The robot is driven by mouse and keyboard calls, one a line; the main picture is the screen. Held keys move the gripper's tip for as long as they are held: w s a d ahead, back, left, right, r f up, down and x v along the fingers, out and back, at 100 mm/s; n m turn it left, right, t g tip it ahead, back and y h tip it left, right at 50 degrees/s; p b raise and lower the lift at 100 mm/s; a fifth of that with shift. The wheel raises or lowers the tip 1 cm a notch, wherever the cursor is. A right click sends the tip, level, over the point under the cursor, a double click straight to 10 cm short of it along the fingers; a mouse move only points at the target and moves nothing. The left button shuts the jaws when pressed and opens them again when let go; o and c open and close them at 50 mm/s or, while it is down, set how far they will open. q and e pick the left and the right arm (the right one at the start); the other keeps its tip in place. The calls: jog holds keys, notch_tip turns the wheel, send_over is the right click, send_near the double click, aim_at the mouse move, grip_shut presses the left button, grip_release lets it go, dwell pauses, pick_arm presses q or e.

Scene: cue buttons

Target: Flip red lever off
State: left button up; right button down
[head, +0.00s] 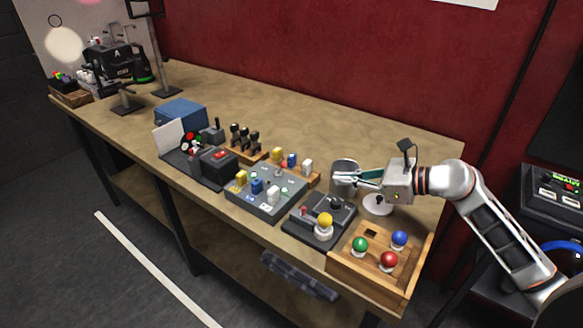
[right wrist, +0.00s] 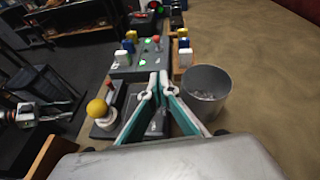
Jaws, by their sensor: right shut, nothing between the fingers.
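A grey switch box (head: 266,193) stands mid-table with yellow, blue and white levers. A small red-tipped lever (head: 284,168) shows at its back edge; it also shows in the right wrist view (right wrist: 155,39). Green lights are lit on the box. A second small red handle (head: 303,211) sits on the black joystick base; it also shows in the right wrist view (right wrist: 110,88). I cannot tell which is the task's lever. My right gripper (head: 337,173) is shut and empty above the table, right of the switch box. My left gripper is not seen.
A grey metal cup (head: 344,184) stands close beside my right gripper. A yellow-ball joystick (head: 324,221) and a wooden button box (head: 376,262) are at the front right. Black-handled levers (head: 245,138) are further left. The table's back strip is clear.

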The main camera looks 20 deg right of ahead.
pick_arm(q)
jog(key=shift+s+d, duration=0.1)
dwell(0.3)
pick_arm(e)
jog(key=shift+w+a, duration=0.3)
jog(key=p, duration=0.2)
send_near(281, 169)
jog(key=f, duration=0.1)
jog(key=w+f, duration=0.1)
jog(key=f, duration=0.1)
jog(key=shift+a+f, duration=0.1)
jog(key=shift+f, duration=0.1)
jog(key=shift+w+a+r+p, duration=0.25)
jog(key=shift+w+a+r, duration=0.05)
jog(key=shift+w+a, duration=0.25)
jog(key=shift+w+a+r+p, duration=0.2)
jog(key=shift+w+a+r, duration=0.2)
jog(key=shift+a, duration=0.1)
jog(key=shift+w+a, duration=0.3)
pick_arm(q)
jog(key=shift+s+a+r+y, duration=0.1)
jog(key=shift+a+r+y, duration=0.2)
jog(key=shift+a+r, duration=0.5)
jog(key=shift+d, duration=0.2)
pick_arm(e)
jog(key=shift+d, duration=0.1)
